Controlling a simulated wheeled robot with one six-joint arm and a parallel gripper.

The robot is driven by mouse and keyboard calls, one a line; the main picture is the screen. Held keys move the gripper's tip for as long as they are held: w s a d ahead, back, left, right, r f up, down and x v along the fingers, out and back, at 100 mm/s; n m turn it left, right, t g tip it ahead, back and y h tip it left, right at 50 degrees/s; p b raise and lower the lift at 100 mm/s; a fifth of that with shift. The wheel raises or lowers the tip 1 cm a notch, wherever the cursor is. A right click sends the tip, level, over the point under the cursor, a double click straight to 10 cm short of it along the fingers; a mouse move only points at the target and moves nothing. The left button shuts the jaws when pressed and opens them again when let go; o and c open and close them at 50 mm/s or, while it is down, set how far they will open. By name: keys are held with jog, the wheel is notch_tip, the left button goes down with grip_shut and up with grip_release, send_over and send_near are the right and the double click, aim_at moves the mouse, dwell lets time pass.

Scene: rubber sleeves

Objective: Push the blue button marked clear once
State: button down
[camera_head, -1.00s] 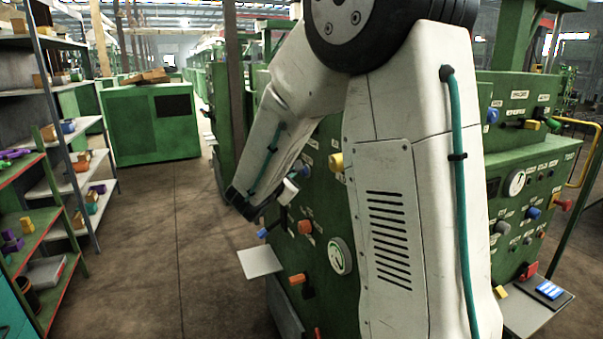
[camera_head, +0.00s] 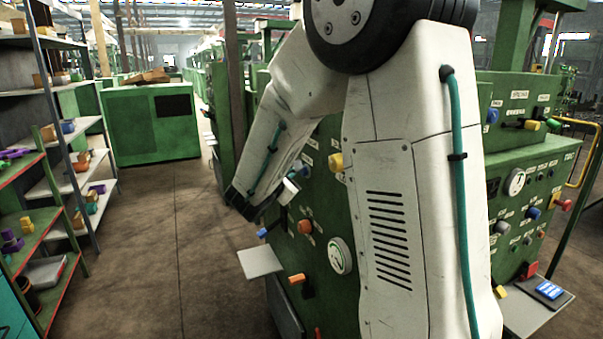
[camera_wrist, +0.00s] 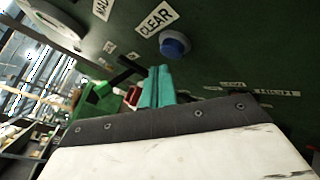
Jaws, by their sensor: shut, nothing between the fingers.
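In the wrist view, a round blue button (camera_wrist: 174,44) stands out from a dark green panel, right next to a white label reading CLEAR (camera_wrist: 157,19). My gripper (camera_wrist: 160,72) shows there as teal fingers, closed together and empty. Its tips lie below and slightly left of the button in the picture, apart from it. My fingertips are not clear there.
The green machine (camera_head: 328,290) carries a white dial (camera_head: 340,256), an orange button (camera_head: 305,227) and an orange-handled lever (camera_head: 298,279). A black lever (camera_wrist: 124,71) is left of my fingers in the wrist view. A shelf (camera_head: 70,185) stands at the left, with open floor between.

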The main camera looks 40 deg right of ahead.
jog(key=shift+d, duration=0.1)
dwell(0.6)
jog(key=shift+s+d, duration=0.1)
jog(key=shift+d, duration=0.2)
jog(key=shift+s+d, duration=0.1)
jog(key=shift+d, duration=0.25)
dwell(0.5)
jog(key=shift+a, duration=0.1)
jog(key=shift+w+a, duration=0.2)
jog(key=shift+a, duration=0.45)
jog(key=shift+a, duration=0.1)
jog(key=a, duration=0.2)
jog(key=w+a, duration=0.1)
jog(key=a, duration=0.1)
jog(key=shift+w+a, duration=0.2)
jog(key=shift+a, duration=0.1)
dwell(0.8)
